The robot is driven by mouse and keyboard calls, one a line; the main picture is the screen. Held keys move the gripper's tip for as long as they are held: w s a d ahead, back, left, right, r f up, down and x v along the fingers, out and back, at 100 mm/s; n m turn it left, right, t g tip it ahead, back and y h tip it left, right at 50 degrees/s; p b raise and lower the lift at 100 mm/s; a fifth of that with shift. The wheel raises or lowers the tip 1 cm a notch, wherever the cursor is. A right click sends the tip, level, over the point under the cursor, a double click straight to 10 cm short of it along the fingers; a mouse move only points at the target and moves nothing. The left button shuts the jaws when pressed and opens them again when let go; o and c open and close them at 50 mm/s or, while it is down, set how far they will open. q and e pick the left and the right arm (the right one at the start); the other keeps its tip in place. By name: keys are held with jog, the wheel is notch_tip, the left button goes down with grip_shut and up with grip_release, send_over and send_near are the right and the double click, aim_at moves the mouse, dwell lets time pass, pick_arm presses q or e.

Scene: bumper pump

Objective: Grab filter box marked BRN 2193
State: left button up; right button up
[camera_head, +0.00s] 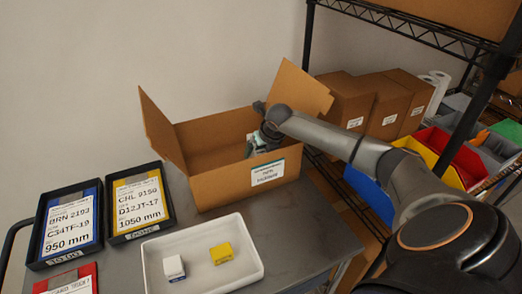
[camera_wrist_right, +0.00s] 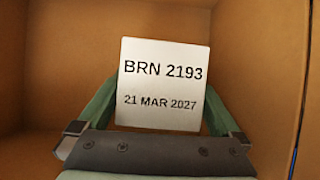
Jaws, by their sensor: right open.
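The filter box marked BRN 2193 (camera_wrist_right: 163,85) is white, with the date 21 MAR 2027 below the name. It fills the middle of the right wrist view, inside the cardboard box. My right gripper (camera_wrist_right: 160,98) is open, with one green finger at each side of the filter box's lower part. I cannot tell whether the fingers touch it. In the head view my right gripper (camera_head: 257,146) reaches into the open cardboard box (camera_head: 215,184), and the filter box is mostly hidden there. My left gripper is not in view.
A white tray (camera_head: 158,285) holds a white-and-blue box (camera_head: 174,268) and a yellow box (camera_head: 222,253). Label trays for BRN 2193 (camera_head: 67,226) and CHL 9150 (camera_head: 138,203) lie on the grey table. The cardboard walls and raised flaps surround my right gripper. Shelving stands at the right.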

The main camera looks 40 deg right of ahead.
jog(key=shift+w, duration=0.1)
grip_shut()
dwell(0.8)
